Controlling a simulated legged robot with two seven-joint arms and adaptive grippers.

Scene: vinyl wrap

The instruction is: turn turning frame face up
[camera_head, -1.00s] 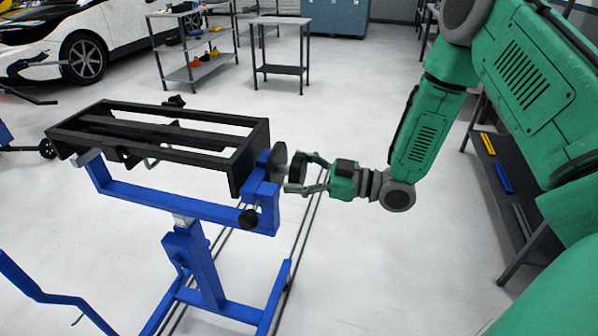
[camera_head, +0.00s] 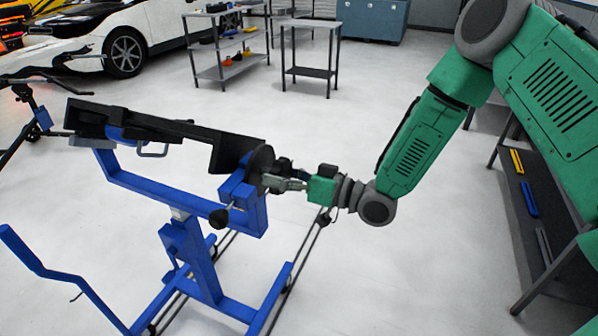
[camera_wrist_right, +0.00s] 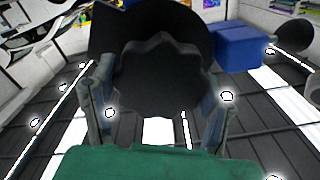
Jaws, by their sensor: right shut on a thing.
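The turning frame is a black rectangular frame (camera_head: 190,133) carried on a blue wheeled stand (camera_head: 150,192). In the head view the frame is tilted about its long axis, seen nearly edge-on. A dark round disc (camera_head: 260,168) sits at its right end, with a scalloped black knob beside it. My right gripper (camera_head: 276,178) is shut on the knob. In the right wrist view the scalloped knob (camera_wrist_right: 158,78) lies between the two fingers of the gripper (camera_wrist_right: 158,100). My left gripper is not in view.
A small black knob (camera_head: 219,218) sticks out from the stand below the disc. A shelf unit (camera_head: 228,62) and a small table (camera_head: 311,70) stand behind. A white car (camera_head: 95,40) is at the far left. A dark workbench (camera_head: 535,215) stands at the right. The floor between is clear.

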